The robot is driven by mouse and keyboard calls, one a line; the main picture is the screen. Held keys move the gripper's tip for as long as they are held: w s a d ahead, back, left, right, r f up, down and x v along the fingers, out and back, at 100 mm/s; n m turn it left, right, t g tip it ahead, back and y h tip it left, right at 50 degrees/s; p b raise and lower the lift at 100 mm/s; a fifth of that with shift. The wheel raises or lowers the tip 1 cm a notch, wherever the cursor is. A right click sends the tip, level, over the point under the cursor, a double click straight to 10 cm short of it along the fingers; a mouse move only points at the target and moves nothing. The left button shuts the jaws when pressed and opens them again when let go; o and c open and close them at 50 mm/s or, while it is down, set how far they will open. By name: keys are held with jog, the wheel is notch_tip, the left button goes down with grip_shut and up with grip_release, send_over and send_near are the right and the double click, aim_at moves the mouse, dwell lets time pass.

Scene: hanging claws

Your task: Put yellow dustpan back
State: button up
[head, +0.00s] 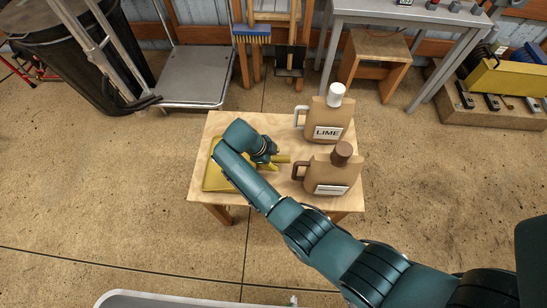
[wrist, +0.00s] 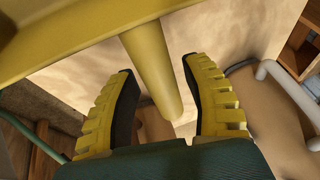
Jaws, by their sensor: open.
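The yellow dustpan (head: 212,178) lies on the left part of a small wooden table, partly hidden by my arm in the head view. Its pan edge (wrist: 60,32) fills the upper left of the wrist view, and its round handle (wrist: 150,62) extends down from it. My gripper (head: 268,163) is over the table at the handle. In the wrist view, the ribbed yellow fingers of my gripper (wrist: 158,72) are open, one on each side of the handle. A gap shows between the handle and the fingers.
The small wooden table (head: 225,125) also holds a tan LIME jug (head: 318,116) with a white cap and a tan jug (head: 325,172) with a brown cap, both right of the handle. A blue-topped brush (head: 252,30) hangs on the back wall. Floor around the table is clear.

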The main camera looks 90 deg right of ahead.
jog(key=p+v, duration=0.4)
jog(key=v, duration=0.8)
jog(key=shift+p, duration=0.4)
jog(key=shift+r, duration=0.15)
jog(key=w+a+r+n+t+h, duration=0.1)
jog(key=w+a+r+n+t, duration=0.3)
jog(key=w+r+n, duration=0.3)
jog(key=w+a+r+n+t+h, duration=0.25)
jog(key=w+r+n+t, duration=0.3)
jog(key=w, duration=0.35)
jog(key=w+a+r+n+t, duration=0.4)
jog(key=w+r+n, duration=0.1)
jog(key=w+r, duration=0.25)
jog(key=w+a+r+n+t+y, duration=0.1)
jog(key=w+a+r+n+t, duration=0.1)
jog(key=a+r+n+t, duration=0.8)
jog(key=s+a+r+n+t+y, duration=0.1)
jog(key=s+a+r+n, duration=0.3)
jog(key=r, duration=0.5)
jog(key=s+a+r+n+t+y, duration=0.2)
jog(key=s+a+r+n+y, duration=0.1)
jog(key=a+r, duration=0.5)
jog(key=shift+s+a+r+n, duration=0.2)
jog(key=shift+s+r+n, duration=0.25)
jog(key=shift+r+n, duration=0.4)
